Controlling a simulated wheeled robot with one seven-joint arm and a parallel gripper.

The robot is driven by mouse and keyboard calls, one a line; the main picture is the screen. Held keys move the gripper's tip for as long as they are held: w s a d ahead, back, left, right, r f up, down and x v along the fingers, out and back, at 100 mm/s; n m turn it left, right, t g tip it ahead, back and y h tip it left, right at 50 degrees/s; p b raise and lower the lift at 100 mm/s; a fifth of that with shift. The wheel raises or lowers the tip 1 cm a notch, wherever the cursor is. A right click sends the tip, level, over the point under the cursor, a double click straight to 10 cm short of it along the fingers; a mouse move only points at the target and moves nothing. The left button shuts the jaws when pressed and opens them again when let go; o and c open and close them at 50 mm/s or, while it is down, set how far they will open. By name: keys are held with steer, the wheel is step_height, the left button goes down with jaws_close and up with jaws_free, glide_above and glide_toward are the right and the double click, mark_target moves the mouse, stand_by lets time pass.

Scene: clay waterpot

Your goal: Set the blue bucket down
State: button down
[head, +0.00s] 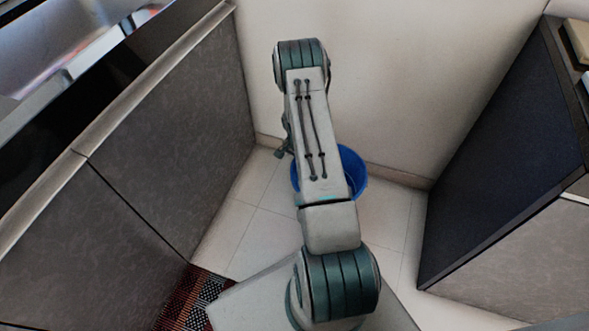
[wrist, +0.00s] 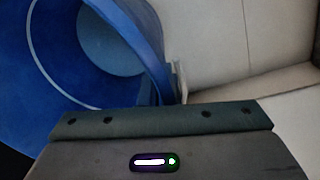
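The blue bucket (head: 355,168) shows in the head view behind my arm, near the back wall. My arm hides much of it, and my gripper is hidden there too. In the wrist view the open bucket (wrist: 60,50) fills the left side, and I see into it. Its wall runs down to the middle of my gripper (wrist: 168,92), with a small pale piece against its outer side. My gripper appears shut on this wall, though the fingers are mostly hidden. I cannot tell whether the bucket's base touches the floor.
The pale tiled floor (head: 240,225) is bare around the bucket. A grey partition (head: 185,125) stands on the left and a dark panel (head: 500,150) on the right. The white wall (head: 420,80) closes the back. A patterned rug (head: 195,300) lies at the lower left.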

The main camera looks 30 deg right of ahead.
steer(key=shift+w+a+f+b, duration=0.15)
steer(key=shift+f+b, duration=0.2)
steer(key=shift+f, duration=0.3)
steer(key=shift+a+f+b, duration=0.1)
steer(key=shift+f+b, duration=0.3)
steer(key=shift+f, duration=0.3)
steer(key=shift+w+a+f+b, duration=0.15)
steer(key=shift+f+b, duration=0.2)
steer(key=shift+f, duration=0.3)
steer(key=shift+f, duration=0.2)
steer(key=c, duration=1.7)
jaws_free()
